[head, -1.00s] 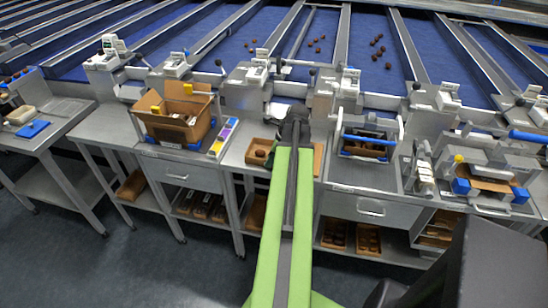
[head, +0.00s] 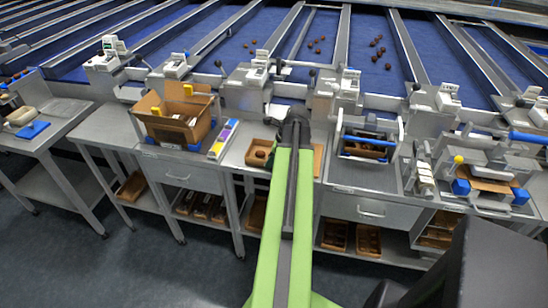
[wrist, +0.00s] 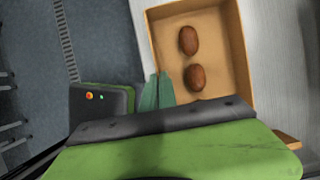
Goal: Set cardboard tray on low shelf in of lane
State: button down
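The cardboard tray (wrist: 237,28) is a shallow brown open box with two brown dates (wrist: 190,58) in it, seen in the wrist view. In the head view the tray (head: 249,158) sits on the metal bench, partly hidden behind my green arm. My gripper (wrist: 158,88) has its two green fingers close together, one on each side of the tray's left wall, and looks shut on it. In the head view the fingertips are hidden by the arm. The low shelf (head: 224,219) runs under the bench and holds several brown trays.
A larger open carton (head: 146,106) and a tray with coloured strips (head: 222,140) stand left of the tray on the bench. A blue-handled device (head: 367,140) stands to the right. A drawer (head: 355,207) sits under the bench on the right. Grey floor lies in front.

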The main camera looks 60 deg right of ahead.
dwell(0.7)
notch_tip(320, 180, up, 4)
jog(key=p, duration=0.4)
jog(key=shift+r, duration=0.15)
jog(key=s+d+r+p, duration=0.1)
jog(key=s+r+p, duration=0.4)
jog(key=s, duration=0.6)
jog(key=shift+s+r+p, duration=0.3)
jog(key=shift+r+p, duration=0.1)
jog(key=shift+p, duration=0.15)
jog(key=shift+d, duration=0.1)
